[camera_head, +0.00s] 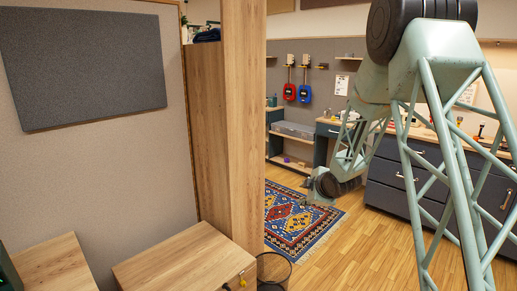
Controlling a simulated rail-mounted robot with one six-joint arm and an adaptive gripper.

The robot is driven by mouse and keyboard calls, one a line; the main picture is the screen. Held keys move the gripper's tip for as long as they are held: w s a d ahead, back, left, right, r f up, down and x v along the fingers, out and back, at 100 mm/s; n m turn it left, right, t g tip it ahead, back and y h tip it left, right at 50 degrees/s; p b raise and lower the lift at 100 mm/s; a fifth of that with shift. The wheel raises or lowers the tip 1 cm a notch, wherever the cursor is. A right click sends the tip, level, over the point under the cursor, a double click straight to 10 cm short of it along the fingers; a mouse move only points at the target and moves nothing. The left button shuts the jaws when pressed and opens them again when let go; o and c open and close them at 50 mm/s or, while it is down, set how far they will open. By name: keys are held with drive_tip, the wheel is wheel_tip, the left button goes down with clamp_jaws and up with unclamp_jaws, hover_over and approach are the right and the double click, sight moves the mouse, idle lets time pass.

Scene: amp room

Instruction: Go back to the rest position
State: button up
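My arm, a green lattice frame with dark joints, fills the right side of the head view. It reaches up, then away and down toward the patterned rug. My gripper (318,200) appears small at the far end of the arm, low over the rug's right part. Its fingers are too small to tell whether they are open or shut, and I cannot see anything held in it.
A wooden partition (243,120) stands left of the arm, with wooden cabinets (180,265) at lower left. A wire bin (272,270) stands beside the partition. A patterned rug (285,222) lies on open floor. Dark drawers (400,175) line the right wall.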

drive_tip(key=s+d+r+m+g+h, duration=0.1)
drive_tip(key=s+d+r+m, duration=0.25)
drive_tip(key=s+r, duration=0.8)
drive_tip(key=s+d+r+m+g+h, duration=0.2)
drive_tip(key=s+r+m, duration=0.3)
drive_tip(key=s+r, duration=0.7)
drive_tip(key=s+a+m+g, duration=0.1)
drive_tip(key=s+m, duration=0.3)
drive_tip(key=s, duration=1.9)
drive_tip(key=s+a+m+g, duration=0.2)
drive_tip(key=s+m, duration=0.1)
drive_tip(key=s, duration=2)
drive_tip(key=shift+s+a+r+m+y, duration=0.2)
drive_tip(key=shift+s+a+m+y, duration=0.1)
drive_tip(key=shift+s+m+y, duration=0.1)
drive_tip(key=shift+w+f, duration=0.1)
drive_tip(key=shift+f, duration=0.05)
drive_tip(key=shift+f+b, duration=1.9)
drive_tip(key=shift+b, duration=0.15)
